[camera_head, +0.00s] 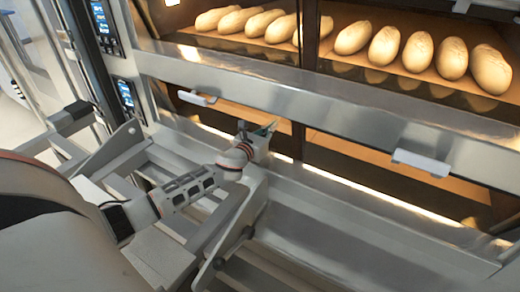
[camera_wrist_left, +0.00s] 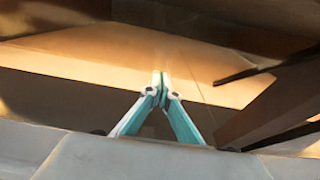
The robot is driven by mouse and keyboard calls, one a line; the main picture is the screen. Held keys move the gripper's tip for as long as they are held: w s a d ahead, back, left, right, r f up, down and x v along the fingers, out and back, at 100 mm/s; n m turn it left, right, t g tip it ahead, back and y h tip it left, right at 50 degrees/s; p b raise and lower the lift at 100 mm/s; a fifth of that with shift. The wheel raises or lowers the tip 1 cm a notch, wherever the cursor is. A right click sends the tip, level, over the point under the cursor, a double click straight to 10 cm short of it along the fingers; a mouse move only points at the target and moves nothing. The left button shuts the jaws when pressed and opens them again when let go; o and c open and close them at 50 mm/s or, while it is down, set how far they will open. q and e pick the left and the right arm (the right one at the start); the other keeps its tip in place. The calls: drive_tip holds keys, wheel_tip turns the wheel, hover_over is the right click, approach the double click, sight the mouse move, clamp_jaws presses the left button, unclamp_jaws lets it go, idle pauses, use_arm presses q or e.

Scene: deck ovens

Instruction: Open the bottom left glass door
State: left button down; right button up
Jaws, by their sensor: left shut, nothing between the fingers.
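The bottom left glass door (camera_head: 185,112) is in the lower deck front, under the broad metal rail. Its pale handle (camera_head: 197,98) sits at the rail's lower edge. I cannot tell the door's exact angle, as the glass is hard to separate from the lit interior. My left gripper (camera_head: 268,129) is in front of the lower left opening, right of and below the handle, apart from it. In the left wrist view its teal fingers (camera_wrist_left: 160,88) meet at the tips with nothing between them. Whether they touch the glass is unclear. My right gripper is out of view.
A second pale handle (camera_head: 421,163) marks the lower right door. Bread loaves (camera_head: 418,52) lie in the lit upper deck. Control panels (camera_head: 126,96) stand at the left. A metal ledge (camera_head: 340,215) runs below the lower doors. Dark bars (camera_wrist_left: 285,100) show close by in the wrist view.

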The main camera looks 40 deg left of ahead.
use_arm(q)
drive_tip(key=shift+w+a+r+p, duration=0.1)
drive_tip(key=shift+w+r+p, duration=0.25)
drive_tip(key=shift+w+r, duration=0.5)
drive_tip(key=shift+r, duration=0.1)
drive_tip(key=shift+w, duration=0.1)
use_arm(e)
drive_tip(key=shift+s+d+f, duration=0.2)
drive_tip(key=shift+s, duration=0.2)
use_arm(q)
drive_tip(key=s+d, duration=0.1)
drive_tip(key=s, duration=1.1)
drive_tip(key=shift+d+r, duration=0.15)
drive_tip(key=shift+r, duration=0.15)
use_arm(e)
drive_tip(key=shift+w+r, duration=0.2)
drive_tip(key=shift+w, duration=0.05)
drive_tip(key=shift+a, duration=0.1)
